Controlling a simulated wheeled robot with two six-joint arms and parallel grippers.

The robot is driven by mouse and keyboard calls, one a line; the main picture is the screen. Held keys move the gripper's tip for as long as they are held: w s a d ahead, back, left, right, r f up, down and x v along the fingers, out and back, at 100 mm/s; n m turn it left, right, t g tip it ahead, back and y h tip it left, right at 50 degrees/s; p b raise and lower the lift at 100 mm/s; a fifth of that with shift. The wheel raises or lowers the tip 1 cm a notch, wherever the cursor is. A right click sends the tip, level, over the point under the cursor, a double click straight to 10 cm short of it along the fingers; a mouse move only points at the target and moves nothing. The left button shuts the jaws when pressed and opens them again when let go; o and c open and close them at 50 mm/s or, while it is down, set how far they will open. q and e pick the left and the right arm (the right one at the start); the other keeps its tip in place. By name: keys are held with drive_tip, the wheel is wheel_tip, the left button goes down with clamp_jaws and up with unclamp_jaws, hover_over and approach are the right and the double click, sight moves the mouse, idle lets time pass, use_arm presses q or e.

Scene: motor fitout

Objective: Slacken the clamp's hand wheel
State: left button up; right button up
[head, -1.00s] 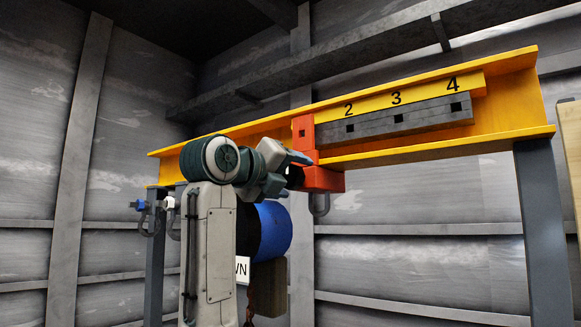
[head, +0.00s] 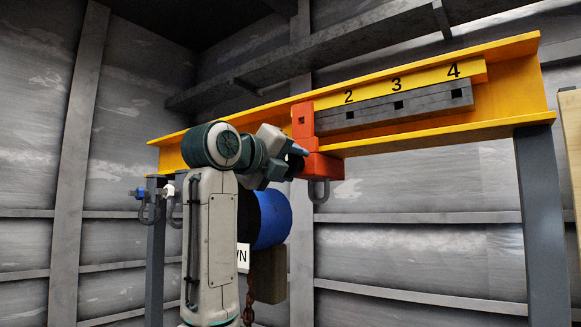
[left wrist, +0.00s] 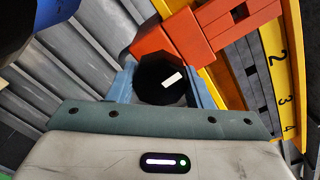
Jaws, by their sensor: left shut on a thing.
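The orange clamp (head: 302,127) sits on the yellow beam (head: 430,132), left of the number 2. It also shows in the left wrist view (left wrist: 178,42). The clamp's hand wheel (left wrist: 163,80) is a black faceted knob with a white mark on its face, at the clamp's near side. My left gripper (head: 300,156) is at the clamp's lower left. In the left wrist view its blue fingers (left wrist: 163,84) stand on both sides of the hand wheel, shut on it. In the head view the gripper mostly hides the wheel. My right gripper is in no view.
A grey notched bar (head: 395,106) runs along the beam beside the numbers 2, 3 and 4. A grey shackle (head: 319,190) hangs under the clamp. A blue and black drum (head: 272,218) with a chain (head: 250,290) is behind my left arm. A grey post (head: 543,220) stands at right.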

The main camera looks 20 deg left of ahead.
use_arm(q)
drive_tip(key=n+b, duration=0.2)
drive_tip(key=n, duration=0.1)
drive_tip(key=shift+f, duration=0.15)
drive_tip(key=n+b, duration=0.1)
drive_tip(key=n, duration=0.2)
drive_tip(key=shift+n+b, duration=0.4)
drive_tip(key=n+b, duration=0.1)
drive_tip(key=n, duration=0.2)
drive_tip(key=shift+n+b, duration=0.35)
drive_tip(key=shift+n, duration=0.05)
drive_tip(key=n+b, duration=0.1)
drive_tip(key=n, duration=0.2)
drive_tip(key=shift+b, duration=0.3)
drive_tip(key=n+b, duration=0.1)
drive_tip(key=n, duration=0.4)
drive_tip(key=shift+b, duration=0.4)
drive_tip(key=n+b, duration=0.1)
drive_tip(key=n, duration=0.1)
drive_tip(key=shift+n, duration=0.4)
drive_tip(key=n+b, duration=0.1)
drive_tip(key=n, duration=0.3)
drive_tip(key=shift+n+b, duration=0.65)
drive_tip(key=shift+n, duration=0.95)
